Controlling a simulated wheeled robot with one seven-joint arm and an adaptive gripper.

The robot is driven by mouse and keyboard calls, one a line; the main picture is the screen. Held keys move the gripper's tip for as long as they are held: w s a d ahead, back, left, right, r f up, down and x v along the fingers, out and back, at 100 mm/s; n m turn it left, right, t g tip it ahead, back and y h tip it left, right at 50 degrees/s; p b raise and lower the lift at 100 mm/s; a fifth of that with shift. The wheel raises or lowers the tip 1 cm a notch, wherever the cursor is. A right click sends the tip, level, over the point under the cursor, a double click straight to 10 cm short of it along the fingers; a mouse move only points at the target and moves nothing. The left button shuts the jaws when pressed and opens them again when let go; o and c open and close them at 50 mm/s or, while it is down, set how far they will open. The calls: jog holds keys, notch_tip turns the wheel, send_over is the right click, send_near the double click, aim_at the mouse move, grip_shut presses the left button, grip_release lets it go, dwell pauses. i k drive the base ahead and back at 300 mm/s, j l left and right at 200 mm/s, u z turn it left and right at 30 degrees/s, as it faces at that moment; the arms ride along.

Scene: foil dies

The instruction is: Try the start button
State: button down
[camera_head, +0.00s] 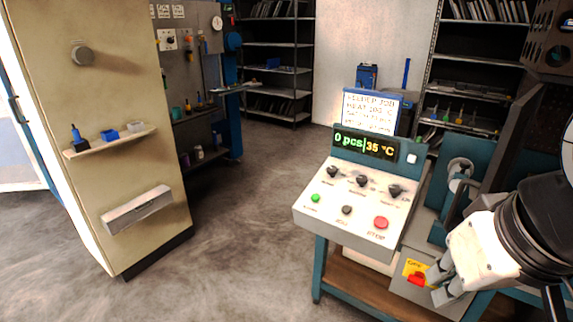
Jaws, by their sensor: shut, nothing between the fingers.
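The control panel (300,217) is a white sloped console on a teal stand at the middle right. A small green button (315,198) is at its lower left, a dark button (347,210) is beside it, and a larger red button (381,223) is at its lower right; the labels are too small to read surely. Three black knobs (362,181) sit above them. The display (366,146) reads "0 pcs" and "35 °C". My gripper (438,286) is shut and empty, low at the right of the console, close to a red part on a yellow plate (413,270).
A sign (371,110) with job text stands behind the display. Teal machine parts (470,160) rise at the right, near my arm. A beige cabinet (110,130) stands at the left. Open floor (240,220) lies between cabinet and console.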

aim_at(315, 198)
jog(key=i+j, duration=0.15)
jog(key=j, duration=0.2)
jog(key=i+j, duration=0.2)
jog(key=j, duration=0.15)
jog(key=i+j, duration=0.15)
jog(key=j, duration=0.2)
jog(key=i+j, duration=0.15)
jog(key=j, duration=0.2)
jog(key=i+j+z, duration=0.1)
jog(key=j, duration=0.25)
jog(key=i+j, duration=0.2)
jog(key=j, duration=0.15)
jog(key=i+j, duration=0.15)
jog(key=j, duration=0.2)
jog(key=i+j, duration=0.15)
jog(key=j, duration=0.2)
